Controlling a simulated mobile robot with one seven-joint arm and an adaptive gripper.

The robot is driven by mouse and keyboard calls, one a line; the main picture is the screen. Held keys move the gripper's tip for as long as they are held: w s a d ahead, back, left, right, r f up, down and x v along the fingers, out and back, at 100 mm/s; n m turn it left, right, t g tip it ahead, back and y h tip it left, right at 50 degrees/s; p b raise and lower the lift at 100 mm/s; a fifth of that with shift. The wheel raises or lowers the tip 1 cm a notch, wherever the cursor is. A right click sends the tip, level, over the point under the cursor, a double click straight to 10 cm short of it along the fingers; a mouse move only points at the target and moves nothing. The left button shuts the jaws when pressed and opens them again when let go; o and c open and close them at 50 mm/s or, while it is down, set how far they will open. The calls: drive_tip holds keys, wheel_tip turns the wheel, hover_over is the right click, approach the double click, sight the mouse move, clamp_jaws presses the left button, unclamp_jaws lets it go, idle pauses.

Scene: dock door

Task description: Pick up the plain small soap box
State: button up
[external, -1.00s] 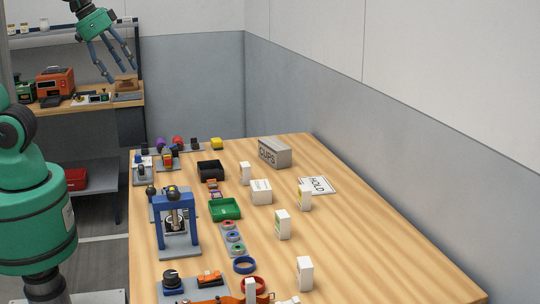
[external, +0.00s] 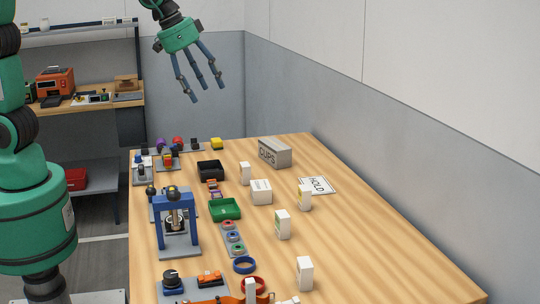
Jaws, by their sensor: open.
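Several small white boxes stand upright on the wooden table. The one at the back, a small white box (external: 244,174), looks plain. Others are a box with a yellowish mark (external: 305,198), a box with a green mark (external: 283,224) and a front box (external: 305,273) whose face is too small to read. I cannot tell for certain which is the plain small soap box. My gripper (external: 206,92) is open and empty, fingers spread and pointing down, high above the far end of the table, behind and left of these boxes.
A wider white box (external: 261,192) stands beside the back one. A grey CUPS box (external: 274,153), a HOLD sign (external: 317,185), a black bin (external: 210,170), a green tray (external: 224,209) and a blue press (external: 177,228) share the table. Its right side is clear.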

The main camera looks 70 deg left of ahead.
drive_tip(key=w+d+f, duration=0.6)
drive_tip(key=d, duration=0.3)
drive_tip(key=m, duration=0.1)
approach(300, 262)
drive_tip(key=shift+d+r, duration=0.15)
drive_tip(key=shift+r, duration=0.3)
drive_tip(key=shift+b+x, duration=0.3)
drive_tip(key=shift+x, duration=3.95)
drive_tip(key=shift+s+f, duration=0.1)
drive_tip(key=shift+f, duration=0.15)
drive_tip(key=shift+x, duration=1.45)
drive_tip(key=shift+b+x, duration=0.35)
drive_tip(key=shift+x, duration=0.65)
